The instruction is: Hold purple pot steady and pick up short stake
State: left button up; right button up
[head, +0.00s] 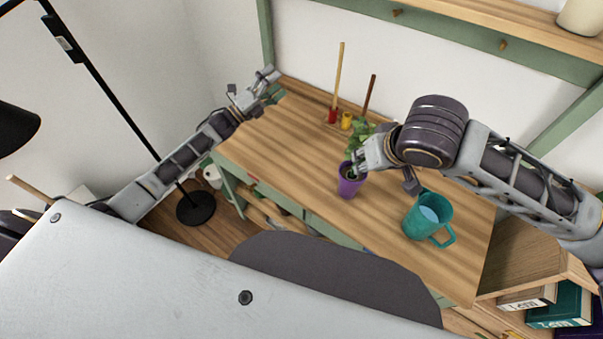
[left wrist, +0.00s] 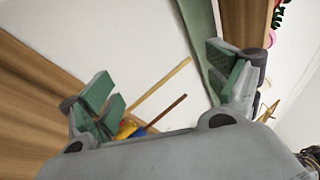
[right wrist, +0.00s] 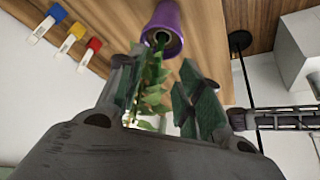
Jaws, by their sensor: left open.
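The purple pot (head: 349,187) stands upright on the wooden table with a leafy green plant (head: 360,133) in it. My right gripper (head: 360,164) is beside the plant at the pot's rim. In the right wrist view its fingers (right wrist: 160,95) are apart with leaves between them, and the pot (right wrist: 164,28) is beyond the fingertips. The short dark brown stake (head: 370,94) stands behind the plant, its foot hidden. It also shows in the left wrist view (left wrist: 167,110). My left gripper (head: 267,88) is open and empty at the table's back left corner.
A teal mug (head: 427,215) stands at the right front. The table's left half (head: 265,140) is clear.

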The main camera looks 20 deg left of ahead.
pick_arm(q)
jog(key=s+d+f+m+g+h, duration=0.3)
jog(key=s+d+m+g+h, duration=0.35)
jog(key=s+d+m, duration=0.55)
jog(key=m+g+y, duration=0.2)
jog(key=m+g, duration=0.5)
jog(key=m, duration=0.3)
send_near(350, 178)
jog(key=a, duration=0.4)
jog(key=shift+w+r, duration=0.2)
jog(key=shift+w, duration=0.2)
jog(key=shift+s+d+f, duration=0.1)
jog(key=shift+s+f, duration=0.35)
jog(key=shift+f, duration=0.05)
jog(key=shift+x, duration=6.95)
jog(key=shift+s+f, duration=0.1)
jog(key=shift+c, duration=0.3)
jog(key=c, duration=1.2)
